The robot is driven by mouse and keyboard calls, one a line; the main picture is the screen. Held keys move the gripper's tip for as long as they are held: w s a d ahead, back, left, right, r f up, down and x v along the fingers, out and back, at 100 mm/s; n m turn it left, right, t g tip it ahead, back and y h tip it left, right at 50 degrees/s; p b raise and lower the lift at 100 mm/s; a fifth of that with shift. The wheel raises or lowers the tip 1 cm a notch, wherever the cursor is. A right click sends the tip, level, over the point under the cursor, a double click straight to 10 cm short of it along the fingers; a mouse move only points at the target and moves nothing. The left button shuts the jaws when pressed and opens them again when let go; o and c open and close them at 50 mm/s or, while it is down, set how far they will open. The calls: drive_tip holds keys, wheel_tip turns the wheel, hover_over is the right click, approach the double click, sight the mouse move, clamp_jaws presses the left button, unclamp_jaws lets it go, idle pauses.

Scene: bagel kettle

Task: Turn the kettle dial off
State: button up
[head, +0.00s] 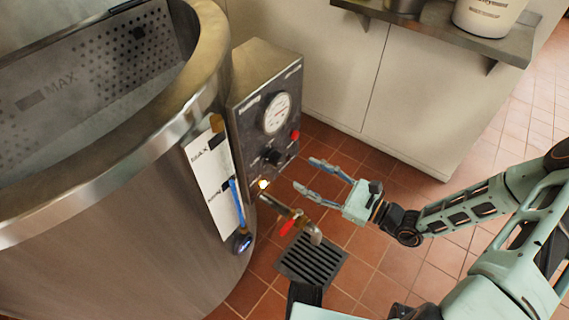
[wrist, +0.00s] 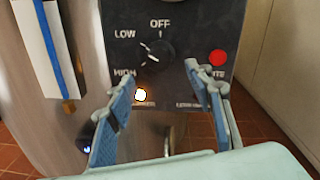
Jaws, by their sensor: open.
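The kettle dial (head: 272,157) is a black knob on the dark front panel of the control box. In the wrist view the dial (wrist: 156,53) sits under the word OFF, with LOW and HIGH at its left. My gripper (head: 313,174) is open and empty, in front of the panel and apart from the dial. In the wrist view its two blue-padded fingers (wrist: 158,84) are spread below and either side of the dial.
A red button (wrist: 218,57) is right of the dial. An amber light (wrist: 140,95) glows below it. The large steel kettle (head: 130,240) stands at left. A drain tap with a red handle (head: 287,226) juts out below the panel, above a floor grate (head: 312,262).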

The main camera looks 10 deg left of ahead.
sight(282, 162)
drive_tip(key=b+x, duration=0.1)
drive_tip(key=x, duration=0.7)
drive_tip(key=shift+b, duration=0.4)
drive_tip(key=c, duration=1.2)
drive_tip(key=shift+o, duration=0.2)
